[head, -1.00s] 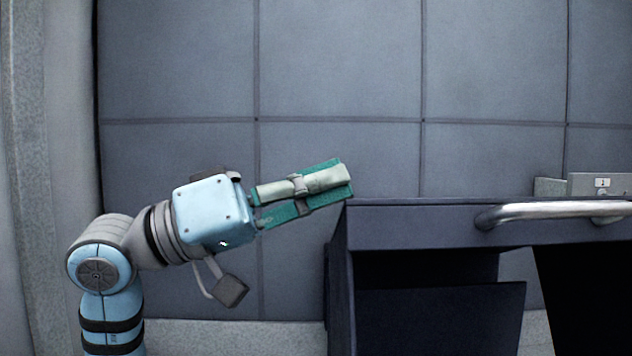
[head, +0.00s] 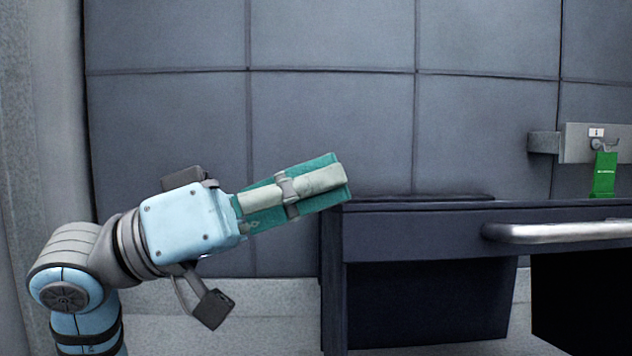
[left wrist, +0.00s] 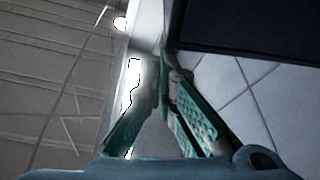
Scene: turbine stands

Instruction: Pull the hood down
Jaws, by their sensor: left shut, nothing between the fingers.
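A dark blue cabinet-like body (head: 400,225) with a silver bar handle (head: 560,232) on its front fills the lower right of the head view. It appears to be the hood, but I cannot tell for sure. My left gripper (head: 340,178) has green fingers shut with nothing between them. Its tips are close to the body's upper left corner in the picture, well left of the handle. I cannot tell whether they touch it. In the left wrist view, the fingers (left wrist: 168,75) show near the dark body's edge (left wrist: 250,25). My right gripper is not in view.
A grey wall bracket (head: 575,143) at the far right carries a hook with a green tag (head: 604,175). A panelled grey wall (head: 330,110) stands behind. Dark openings (head: 580,300) lie below the handle.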

